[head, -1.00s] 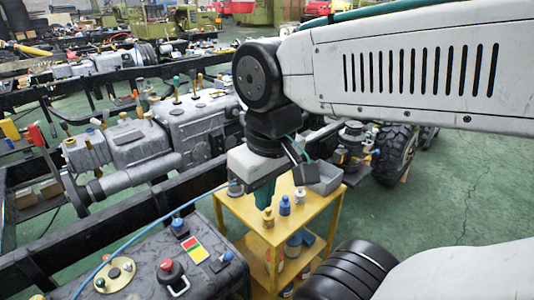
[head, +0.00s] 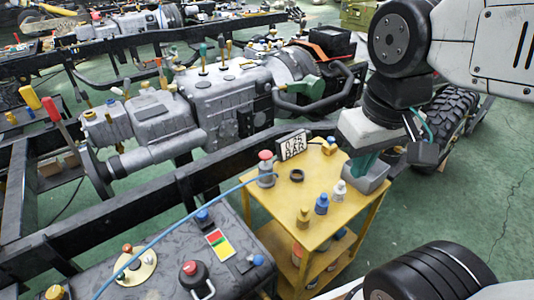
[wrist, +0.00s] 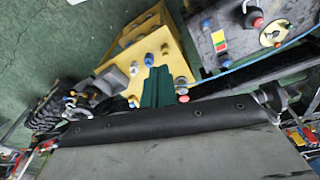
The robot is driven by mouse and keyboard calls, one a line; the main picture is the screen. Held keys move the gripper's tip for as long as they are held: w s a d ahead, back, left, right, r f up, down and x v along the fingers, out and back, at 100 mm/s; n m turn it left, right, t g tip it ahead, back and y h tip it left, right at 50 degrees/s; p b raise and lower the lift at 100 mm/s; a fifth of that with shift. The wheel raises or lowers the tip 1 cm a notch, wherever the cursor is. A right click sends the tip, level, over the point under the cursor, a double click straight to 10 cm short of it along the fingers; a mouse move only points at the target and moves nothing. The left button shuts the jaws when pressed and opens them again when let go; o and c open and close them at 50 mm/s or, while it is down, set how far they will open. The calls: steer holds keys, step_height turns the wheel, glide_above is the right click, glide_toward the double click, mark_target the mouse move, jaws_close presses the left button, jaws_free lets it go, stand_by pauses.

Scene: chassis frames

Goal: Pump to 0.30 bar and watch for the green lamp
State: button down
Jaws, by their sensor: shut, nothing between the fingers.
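A grey cylinder with a red knob on top (head: 266,170), looking like the hand pump, stands at the yellow table's back left corner. A blue hose (head: 192,215) runs from it toward the dark box (head: 110,262). A small sign (head: 293,146) beside it ends in "BAR"; its number is hard to read. On the box are a red, yellow and green panel (head: 219,243) and a red-topped black knob (head: 193,273). I cannot tell whether any lamp is lit. My gripper (head: 361,167), with green fingers, is shut and empty over the table's right side. It also shows in the wrist view (wrist: 157,86).
The yellow table (head: 270,205) also bears a black ring (head: 297,175), a grey bin (head: 368,180) and small blue, white and brass-coloured bottles. A black chassis rail (head: 130,208) runs behind the box. Green floor (head: 470,220) is open at right.

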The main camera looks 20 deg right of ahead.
steer(key=w+d+n+t+h, duration=0.15)
steer(key=w+d, duration=0.25)
steer(key=w, duration=0.5)
steer(key=w+d+n+t+h, duration=0.1)
steer(key=w+d+t+h, duration=0.15)
steer(key=w, duration=0.55)
steer(key=n+t+y, duration=0.2)
steer(key=n+y, duration=0.7)
steer(key=n, duration=0.4)
glide_above(269, 155)
step_height(269, 155, down, 14)
steer(key=r, duration=0.1)
steer(key=shift+a+f+m, duration=0.1)
steer(key=shift+f+m, duration=0.15)
steer(key=shift+f, duration=4.4)
steer(key=shift+f, duration=0.4)
